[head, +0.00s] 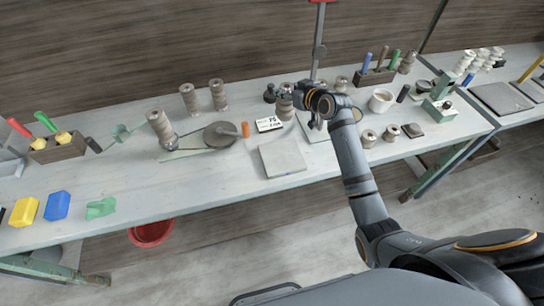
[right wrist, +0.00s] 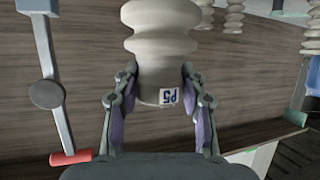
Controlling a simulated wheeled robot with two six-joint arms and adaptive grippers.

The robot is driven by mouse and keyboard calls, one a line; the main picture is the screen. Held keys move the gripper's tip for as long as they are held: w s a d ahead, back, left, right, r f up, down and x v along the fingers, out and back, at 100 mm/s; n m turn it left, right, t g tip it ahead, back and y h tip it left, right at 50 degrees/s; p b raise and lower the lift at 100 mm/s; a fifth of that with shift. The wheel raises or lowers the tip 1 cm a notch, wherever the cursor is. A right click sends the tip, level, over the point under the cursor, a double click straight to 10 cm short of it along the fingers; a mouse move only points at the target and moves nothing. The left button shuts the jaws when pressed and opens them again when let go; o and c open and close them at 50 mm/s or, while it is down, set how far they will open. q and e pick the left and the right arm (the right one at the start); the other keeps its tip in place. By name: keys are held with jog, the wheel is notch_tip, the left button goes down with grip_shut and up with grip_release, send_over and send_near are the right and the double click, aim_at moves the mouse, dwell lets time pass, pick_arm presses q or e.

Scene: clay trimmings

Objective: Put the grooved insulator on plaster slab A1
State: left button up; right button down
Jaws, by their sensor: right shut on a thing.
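A beige grooved insulator (right wrist: 160,45) with a label reading P5 is between the fingers of my right gripper (right wrist: 158,85). The gripper is shut on it, and the label appears upside down in the right wrist view. In the head view, the right gripper (head: 297,97) is over the back middle of the bench, and the held insulator (head: 285,105) shows at its left. A pale square plaster slab (head: 283,161) lies in front of it, bare. A second pale slab (head: 312,128) is partly hidden by my right arm. I cannot tell which is A1. My left gripper is not in view.
A round dark wheel (head: 220,134), an orange cylinder (head: 245,130) and upright insulators (head: 189,98) stand to the left. A white cup (head: 381,101) and short insulators (head: 368,138) stand right. The bench's front middle is clear.

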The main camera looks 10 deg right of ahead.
jog(key=s+d+m+h+p, duration=0.1)
jog(key=s+d+h+p, duration=0.1)
jog(key=s+d, duration=0.35)
jog(key=s+d+m+h+p, duration=0.1)
jog(key=s+d+p, duration=0.15)
jog(key=d, duration=0.65)
jog(key=s+a+r+n+y+p, duration=0.25)
jog(key=s+a+y, duration=0.25)
jog(key=s+a, duration=0.45)
jog(key=w+a+f+b, duration=0.4)
jog(key=f+b, duration=0.2)
jog(key=b, duration=0.3)
jog(key=w+a+f+b, duration=0.4)
jog(key=f+b, duration=0.3)
jog(key=b, duration=0.1)
jog(key=shift+w+n+h+b, duration=0.25)
jog(key=shift+n+h+b, duration=0.05)
jog(key=shift+n+b, duration=0.1)
